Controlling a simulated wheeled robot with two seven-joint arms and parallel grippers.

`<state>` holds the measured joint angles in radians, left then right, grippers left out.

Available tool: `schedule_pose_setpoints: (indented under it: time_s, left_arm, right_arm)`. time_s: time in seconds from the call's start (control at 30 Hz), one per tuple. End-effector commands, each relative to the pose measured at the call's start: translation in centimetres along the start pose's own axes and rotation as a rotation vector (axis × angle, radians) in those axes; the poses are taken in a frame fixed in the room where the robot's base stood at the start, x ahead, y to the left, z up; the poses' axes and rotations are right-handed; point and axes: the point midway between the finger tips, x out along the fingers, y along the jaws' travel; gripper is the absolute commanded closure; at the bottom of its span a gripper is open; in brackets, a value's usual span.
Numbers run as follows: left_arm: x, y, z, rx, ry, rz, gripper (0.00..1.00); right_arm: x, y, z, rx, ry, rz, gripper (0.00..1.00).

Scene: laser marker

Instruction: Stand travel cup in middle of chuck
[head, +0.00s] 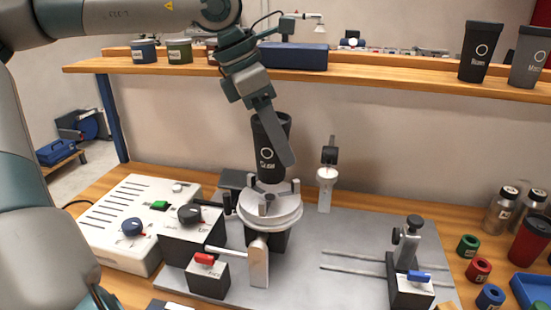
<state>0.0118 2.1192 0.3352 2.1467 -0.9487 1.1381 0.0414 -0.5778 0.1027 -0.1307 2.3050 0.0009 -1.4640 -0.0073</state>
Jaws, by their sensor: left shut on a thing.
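The dark travel cup (266,160) is upright above the chuck and carries a white ring mark and lettering. My left gripper (275,135) is shut on it, with one finger lying across the cup's right front. The chuck (285,213) is a round pale metal plate with several upright jaws. The cup's lower end is right over the jaws; I cannot tell whether it touches the plate. My right gripper is not in view.
A white control box (130,218) stands left of the chuck. A red-handled clamp block (207,275) is in front, and a post (327,185) stands behind right. A blue-handled block (410,285) is at right. The shelf (390,76) holds two more dark cups. The plate between has free room.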

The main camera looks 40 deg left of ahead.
Motion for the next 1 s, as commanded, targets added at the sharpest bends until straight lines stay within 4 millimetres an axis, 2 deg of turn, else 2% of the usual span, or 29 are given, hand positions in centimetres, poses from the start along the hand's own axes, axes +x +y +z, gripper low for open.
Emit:
schedule_pose_setpoints:
  time_s: [0.43, 0.8, 1.0]
  left_arm:
    - [0.3, 0.2, -0.5, 0.001, 0.001, 0.000, 0.56]
    - [3.6, 0.2, -1.9, 0.001, 0.000, -0.002, 0.56]
    - [3.8, 0.2, -2.0, 0.001, 0.000, 0.000, 0.56]
  right_arm:
    - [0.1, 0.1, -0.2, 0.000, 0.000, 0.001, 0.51]
    - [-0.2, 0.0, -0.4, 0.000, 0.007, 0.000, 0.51]
    - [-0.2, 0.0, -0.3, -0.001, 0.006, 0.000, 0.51]
